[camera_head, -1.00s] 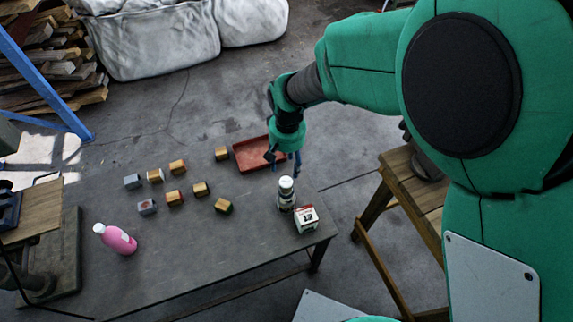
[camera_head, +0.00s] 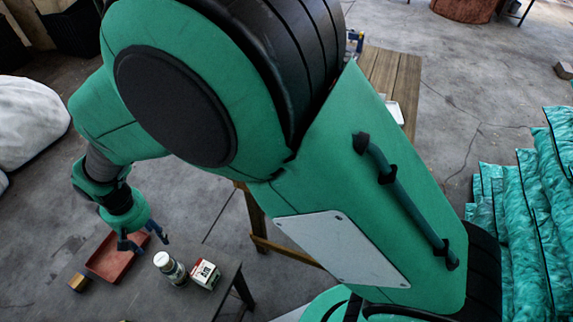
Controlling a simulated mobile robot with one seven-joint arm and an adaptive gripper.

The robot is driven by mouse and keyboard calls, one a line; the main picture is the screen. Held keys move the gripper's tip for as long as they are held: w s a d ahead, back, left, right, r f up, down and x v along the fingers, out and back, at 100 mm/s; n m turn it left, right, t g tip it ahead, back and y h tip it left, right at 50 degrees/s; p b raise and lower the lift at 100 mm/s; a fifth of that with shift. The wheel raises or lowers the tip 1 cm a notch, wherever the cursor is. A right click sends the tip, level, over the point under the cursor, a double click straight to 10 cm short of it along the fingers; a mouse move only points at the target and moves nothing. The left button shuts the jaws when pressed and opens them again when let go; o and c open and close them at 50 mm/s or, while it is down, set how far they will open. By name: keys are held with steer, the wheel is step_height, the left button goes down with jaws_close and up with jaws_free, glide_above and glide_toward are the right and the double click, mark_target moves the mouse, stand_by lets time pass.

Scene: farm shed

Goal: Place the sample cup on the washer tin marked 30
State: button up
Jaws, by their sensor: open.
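My gripper (camera_head: 144,241) hangs open and empty at the left, its fingers pointing down over the right part of the red tray (camera_head: 92,266). I cannot make out a sample cup or a tin marked 30 in this view. A white-capped jar (camera_head: 170,268) stands on the dark table to the right of the tray. A small red and white box (camera_head: 205,275) with dark print stands beside the jar. My own arm hides much of the middle of the view.
A small wooden block (camera_head: 78,283) lies by the tray on the dark table (camera_head: 150,305). A wooden bench (camera_head: 385,70), partly behind my arm, bears a white item (camera_head: 396,112) and a blue item (camera_head: 354,42). Teal quilted bags (camera_head: 530,220) are stacked at the right. Open floor lies between.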

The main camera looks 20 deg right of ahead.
steer(key=d+r+m+t, duration=0.2)
steer(key=d+r+m, duration=0.1)
steer(key=d+r, duration=1.8)
steer(key=s+d+r+m+t, duration=0.1)
steer(key=s+d+r+m, duration=0.1)
steer(key=s+d+r, duration=0.2)
steer(key=s+d+r+m+t, duration=0.1)
steer(key=s+d+r+t, duration=0.1)
steer(key=s+d, duration=0.9)
steer(key=d+r, duration=0.1)
steer(key=d, duration=0.4)
steer(key=shift+d+r+m+t, duration=0.15)
steer(key=shift+r+m+t, duration=0.15)
steer(key=shift+r+m, duration=0.1)
steer(key=shift+f, duration=0.1)
step_height(320, 180, down, 3)
steer(key=b, duration=0.3)
